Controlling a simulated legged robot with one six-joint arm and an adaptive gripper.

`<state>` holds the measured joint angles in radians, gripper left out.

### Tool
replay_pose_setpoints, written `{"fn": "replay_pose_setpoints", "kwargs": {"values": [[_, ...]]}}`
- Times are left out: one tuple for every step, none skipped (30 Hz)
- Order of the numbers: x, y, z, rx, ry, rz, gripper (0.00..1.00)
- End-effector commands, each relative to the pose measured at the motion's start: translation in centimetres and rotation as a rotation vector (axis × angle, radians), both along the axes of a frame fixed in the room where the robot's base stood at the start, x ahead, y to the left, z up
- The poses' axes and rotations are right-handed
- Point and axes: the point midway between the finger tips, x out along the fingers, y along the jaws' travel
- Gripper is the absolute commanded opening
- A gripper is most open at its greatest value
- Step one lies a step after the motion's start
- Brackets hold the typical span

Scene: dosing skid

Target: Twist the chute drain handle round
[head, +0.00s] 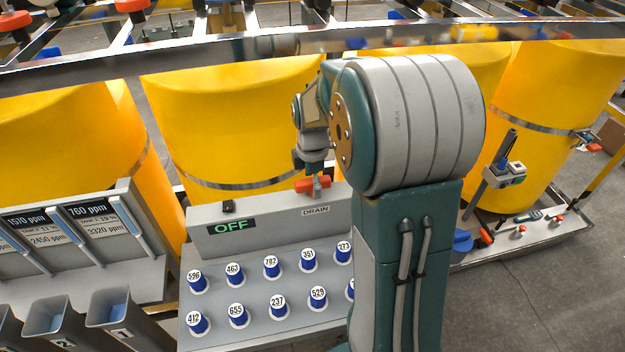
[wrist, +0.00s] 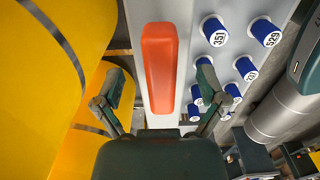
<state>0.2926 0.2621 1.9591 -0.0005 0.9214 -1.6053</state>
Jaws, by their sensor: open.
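The chute drain handle (head: 313,185) is a short red-orange bar on top of the grey panel box, beside a DRAIN label (head: 316,210). In the head view it lies roughly crosswise. In the wrist view the handle (wrist: 160,68) is large and points straight away from my palm. My gripper (head: 313,168) is right above the handle in the head view. In the wrist view my gripper (wrist: 160,90) is open, with one finger on each side of the handle's line and visible gaps to it.
A green OFF display (head: 231,226) is on the same box. Several numbered blue-and-white bottles (head: 271,266) stand in rows in front. Large yellow tanks (head: 235,120) stand close behind. A metal rail (head: 220,48) crosses above. Grey chutes (head: 112,312) are at lower left.

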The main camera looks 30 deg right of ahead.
Motion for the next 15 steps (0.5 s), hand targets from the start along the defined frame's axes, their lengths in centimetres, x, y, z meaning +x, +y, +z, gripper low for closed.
{"fn": "replay_pose_setpoints", "kwargs": {"values": [[0.1,0.0,0.4,-0.001,-0.003,0.0,0.91],[0.1,0.0,0.7,-0.001,-0.004,0.0,0.91],[0.1,0.0,1.1,-0.001,-0.004,0.0,0.91],[0.1,0.0,1.3,-0.001,-0.003,0.0,0.91],[0.0,0.0,1.6,-0.001,-0.003,0.0,0.91],[0.1,0.0,1.9,-0.001,-0.004,0.0,0.91],[0.1,0.0,2.2,-0.001,-0.004,0.0,0.91],[0.0,0.0,2.5,-0.001,-0.004,0.0,0.91],[0.1,0.0,2.8,-0.001,-0.003,0.0,0.91],[0.1,0.0,3.0,-0.001,-0.004,0.0,0.91],[0.1,0.0,3.3,-0.001,-0.004,0.0,0.91],[0.1,0.0,3.6,-0.001,-0.003,0.0,0.91],[0.0,0.0,3.9,-0.001,-0.003,0.0,0.91],[0.0,0.0,4.1,-0.001,-0.003,0.0,0.91],[0.0,0.0,4.5,-0.001,-0.004,0.0,0.91]]}}
